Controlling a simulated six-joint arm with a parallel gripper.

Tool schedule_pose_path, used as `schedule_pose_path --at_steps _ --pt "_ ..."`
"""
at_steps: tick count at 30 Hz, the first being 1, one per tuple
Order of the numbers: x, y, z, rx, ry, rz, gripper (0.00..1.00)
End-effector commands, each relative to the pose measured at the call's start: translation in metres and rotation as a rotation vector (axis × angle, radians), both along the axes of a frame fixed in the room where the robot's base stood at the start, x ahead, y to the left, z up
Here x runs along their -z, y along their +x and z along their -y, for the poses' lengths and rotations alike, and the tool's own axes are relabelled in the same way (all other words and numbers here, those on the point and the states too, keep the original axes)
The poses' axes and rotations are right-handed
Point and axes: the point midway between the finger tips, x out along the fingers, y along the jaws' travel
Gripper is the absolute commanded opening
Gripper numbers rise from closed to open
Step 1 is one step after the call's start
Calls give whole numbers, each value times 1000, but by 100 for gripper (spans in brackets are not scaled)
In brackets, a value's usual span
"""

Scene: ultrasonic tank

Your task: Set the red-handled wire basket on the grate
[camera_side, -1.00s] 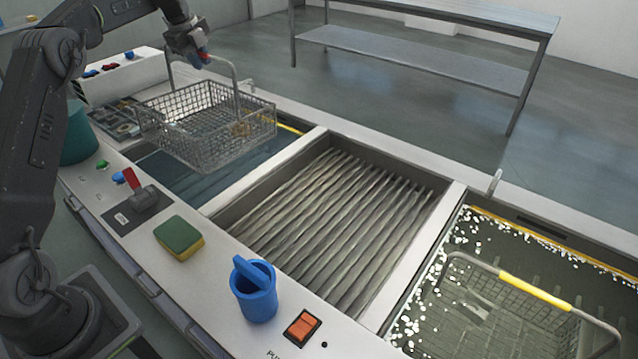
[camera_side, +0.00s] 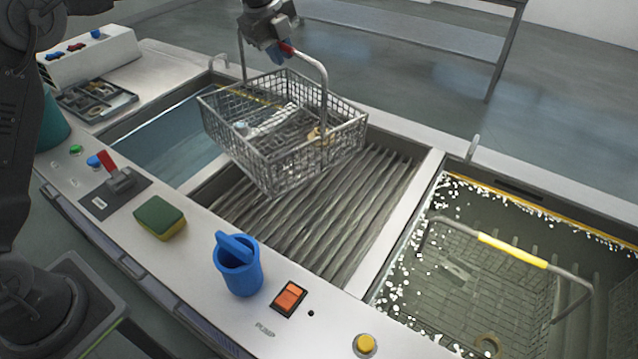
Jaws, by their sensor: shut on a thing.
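The red-handled wire basket (camera_side: 300,150) hangs in the air above the left and far part of the grate (camera_side: 370,220), tilted a little. It holds a few small parts, among them a brass-coloured one. My gripper (camera_side: 282,50) is shut on the basket's handle (camera_side: 322,75) at its top, where a bit of red shows; the jaws cover most of the grip. The grate is a bay of slanted metal bars, bare where I see it; the basket hides its far left part.
Left of the grate is a water tank (camera_side: 165,145). Right is a bubbling tank with a yellow-handled basket (camera_side: 510,250) in it. On the front ledge stand a blue cup (camera_side: 238,270), a sponge (camera_side: 160,217), a red lever (camera_side: 108,162) and an orange switch (camera_side: 290,297).

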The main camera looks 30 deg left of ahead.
Motion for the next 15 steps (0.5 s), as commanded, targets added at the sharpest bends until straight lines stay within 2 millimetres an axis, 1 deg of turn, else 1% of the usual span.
schedule_pose_path --at_steps 1,3,6,10,15 --pt "-5 -4 19 21 -2 12 0" --pt "-5 -10 41 41 -4 14 0" --pt "-5 -18 65 64 -8 19 0" --pt "-5 -27 88 85 -10 22 0" --pt "-3 -33 103 101 -13 24 0"
